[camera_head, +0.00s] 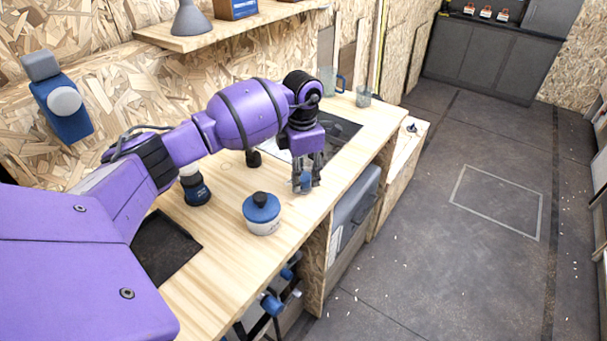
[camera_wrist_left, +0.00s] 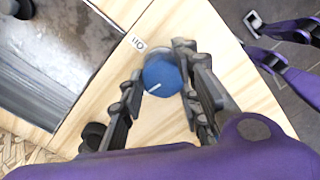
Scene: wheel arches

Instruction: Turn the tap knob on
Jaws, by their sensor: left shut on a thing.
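The tap knob (camera_wrist_left: 161,76) is round and blue, with a short white line on its top. It stands on the wooden counter (camera_head: 225,290) near its front edge. In the head view the knob (camera_head: 305,182) is partly hidden by the fingers. My left gripper (camera_head: 306,184) points down over it, with its fingers shut on the knob's sides. In the wrist view the left gripper (camera_wrist_left: 162,90) has one finger on each side of the knob. A small white label (camera_wrist_left: 138,43) with black marks lies beside the knob.
A blue-lidded jar (camera_head: 262,214) and a dark bottle (camera_head: 194,186) stand on the counter left of the gripper. A glass jug (camera_head: 333,82) and a glass cup (camera_head: 363,96) stand at the far end. A dark recessed panel (camera_wrist_left: 60,45) lies behind the knob. Open floor lies right.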

